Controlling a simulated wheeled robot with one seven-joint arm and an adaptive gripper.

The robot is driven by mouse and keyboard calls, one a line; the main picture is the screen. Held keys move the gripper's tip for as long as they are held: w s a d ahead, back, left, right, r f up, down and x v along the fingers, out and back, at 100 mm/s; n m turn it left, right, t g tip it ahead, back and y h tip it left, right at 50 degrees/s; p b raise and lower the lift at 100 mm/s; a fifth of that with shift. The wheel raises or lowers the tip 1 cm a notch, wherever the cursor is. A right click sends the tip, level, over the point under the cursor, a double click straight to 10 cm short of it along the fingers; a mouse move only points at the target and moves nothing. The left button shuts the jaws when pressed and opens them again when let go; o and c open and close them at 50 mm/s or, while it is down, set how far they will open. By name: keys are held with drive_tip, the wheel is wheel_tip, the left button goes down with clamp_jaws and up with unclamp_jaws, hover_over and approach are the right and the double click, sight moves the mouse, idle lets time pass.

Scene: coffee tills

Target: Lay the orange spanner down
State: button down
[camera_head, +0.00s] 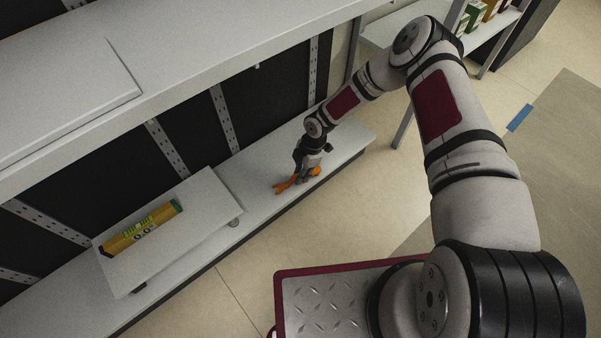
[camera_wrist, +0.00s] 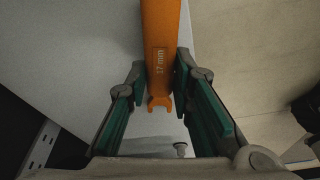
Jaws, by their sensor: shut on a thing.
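The orange spanner (camera_wrist: 160,50) is between the two green-padded fingers of my gripper (camera_wrist: 162,98) in the wrist view. It is marked "17 mm", and its small forked end points toward the palm. In the head view the orange spanner (camera_head: 286,186) shows at my gripper (camera_head: 308,176), low at the white lower shelf (camera_head: 255,185). My gripper is shut on the spanner. I cannot tell whether the spanner touches the shelf. Part of it is hidden by the fingers.
A white upper shelf (camera_head: 200,65) overhangs behind. The lower shelf's front edge drops to the tiled floor (camera_head: 240,270). Bare shelf lies right of my gripper.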

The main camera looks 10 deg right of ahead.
drive_tip(key=shift+f, duration=0.15)
drive_tip(key=c, duration=1)
unclamp_jaws()
drive_tip(key=shift+r, duration=0.3)
drive_tip(key=shift+r+p, duration=0.35)
drive_tip(key=shift+p, duration=0.05)
drive_tip(key=shift+p+v, duration=0.55)
drive_tip(key=shift+v, duration=0.3)
drive_tip(key=shift+a+r+p, duration=0.2)
drive_tip(key=shift+r+p, duration=1.6)
drive_tip(key=shift+r, duration=1.2)
drive_tip(key=shift+s, duration=0.15)
